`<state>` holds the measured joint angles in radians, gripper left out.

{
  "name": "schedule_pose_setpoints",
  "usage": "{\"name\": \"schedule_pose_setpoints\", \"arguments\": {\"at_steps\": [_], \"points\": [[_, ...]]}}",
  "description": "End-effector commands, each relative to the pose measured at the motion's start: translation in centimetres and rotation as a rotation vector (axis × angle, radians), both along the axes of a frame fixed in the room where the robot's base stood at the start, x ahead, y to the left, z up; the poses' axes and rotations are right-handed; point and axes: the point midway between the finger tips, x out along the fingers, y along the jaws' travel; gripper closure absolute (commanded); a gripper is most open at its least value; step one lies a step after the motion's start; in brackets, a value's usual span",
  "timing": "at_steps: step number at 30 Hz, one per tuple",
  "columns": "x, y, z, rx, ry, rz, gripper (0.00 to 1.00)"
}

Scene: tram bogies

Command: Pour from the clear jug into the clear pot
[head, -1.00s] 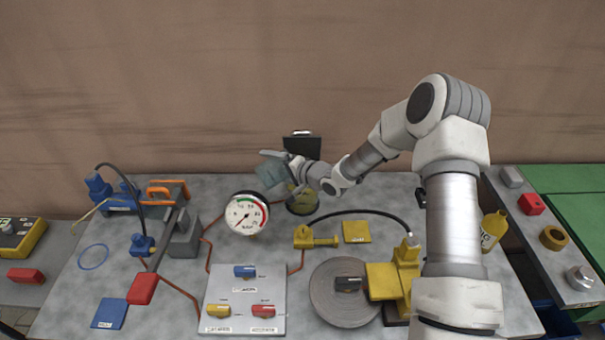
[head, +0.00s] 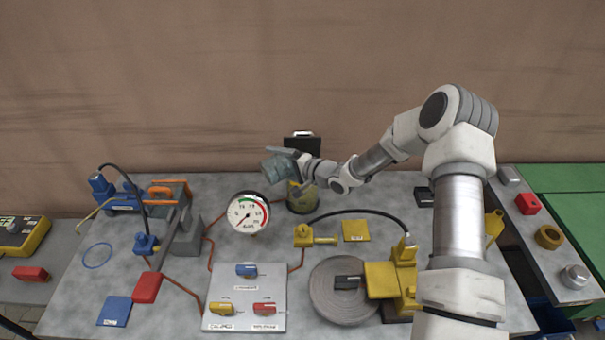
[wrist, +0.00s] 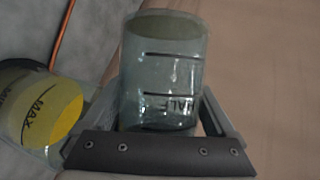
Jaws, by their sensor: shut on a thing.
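The clear jug (head: 281,166) is a bluish see-through vessel, held tilted above the table. In the wrist view the jug (wrist: 163,75) sits between the two fingers, with dark level lines and a "HALF" mark; an olive-toned round shows at its far end. My gripper (wrist: 160,112) is shut on it. The clear pot (head: 302,198) stands on the table just below and right of the jug in the head view, partly hidden by my gripper. In the wrist view the pot (wrist: 22,112) is at the left, with a "MAX" mark and yellow contents. No falling stream is distinguishable.
A black box (head: 303,142) stands behind the pot. A round gauge (head: 248,213) stands in front left, and a blue-and-orange pump assembly (head: 150,195) farther left. A black hose (head: 360,212) arches to a yellow device (head: 403,270) at the right.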

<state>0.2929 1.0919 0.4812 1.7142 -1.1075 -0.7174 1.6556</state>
Motion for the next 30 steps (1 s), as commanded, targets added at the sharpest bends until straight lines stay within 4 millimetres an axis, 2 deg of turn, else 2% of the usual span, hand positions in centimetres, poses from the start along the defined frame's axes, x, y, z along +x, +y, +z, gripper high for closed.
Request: {"name": "schedule_pose_setpoints", "arguments": {"at_steps": [30], "points": [[0.24, -0.34, 0.86, 0.120, 0.069, -0.002, 0.66]]}}
